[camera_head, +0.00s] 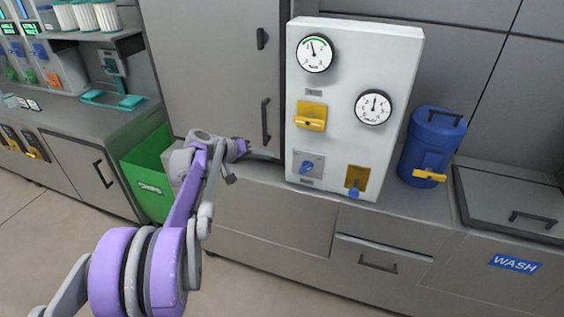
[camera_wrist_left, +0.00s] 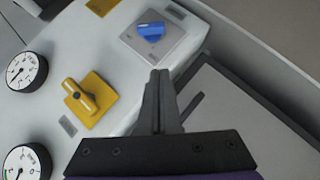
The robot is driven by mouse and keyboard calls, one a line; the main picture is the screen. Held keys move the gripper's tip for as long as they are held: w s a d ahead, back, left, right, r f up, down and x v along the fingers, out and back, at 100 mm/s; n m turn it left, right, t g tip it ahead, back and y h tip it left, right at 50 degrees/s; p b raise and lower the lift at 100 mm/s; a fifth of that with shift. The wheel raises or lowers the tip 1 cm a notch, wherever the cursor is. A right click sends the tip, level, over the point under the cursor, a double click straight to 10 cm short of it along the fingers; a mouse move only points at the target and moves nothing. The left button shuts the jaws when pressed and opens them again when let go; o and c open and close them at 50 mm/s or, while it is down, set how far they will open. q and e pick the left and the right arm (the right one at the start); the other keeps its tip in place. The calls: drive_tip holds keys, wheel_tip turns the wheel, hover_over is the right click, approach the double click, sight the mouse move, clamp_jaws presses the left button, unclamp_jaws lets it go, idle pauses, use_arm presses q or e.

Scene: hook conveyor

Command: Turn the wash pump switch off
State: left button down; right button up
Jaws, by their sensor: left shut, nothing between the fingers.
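A white control panel (camera_head: 341,88) stands on the counter with two dials, a yellow handle (camera_head: 311,115), a blue knob on a grey plate (camera_head: 307,168) and a blue knob on a yellow plate (camera_head: 355,184). Their labels are too small to read, so I cannot tell which is the wash pump switch. My left gripper (camera_head: 268,154) is shut and empty, just left of the grey-plate knob. In the left wrist view its fingertips (camera_wrist_left: 159,76) are together, a little apart from this blue knob (camera_wrist_left: 151,31); the yellow handle (camera_wrist_left: 84,95) lies to their left.
A grey cabinet door with a handle (camera_head: 266,121) is behind my left gripper. A blue drum (camera_head: 432,140) with a yellow tap stands right of the panel. A lidded basin (camera_head: 510,195) is further right, above a WASH label. A green bin (camera_head: 147,172) stands at the left.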

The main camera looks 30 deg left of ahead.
use_arm(q)
approach(302, 167)
drive_tip(key=w, duration=0.3)
drive_tip(key=shift+w+d+f, duration=0.3)
drive_tip(key=shift+w+f, duration=0.05)
drive_tip(key=shift+f, duration=0.15)
drive_tip(key=shift+w+d+f, duration=0.35)
drive_tip(key=shift+f, duration=0.15)
drive_tip(key=shift+w+d+f, duration=0.1)
drive_tip(key=shift+d+f, duration=0.3)
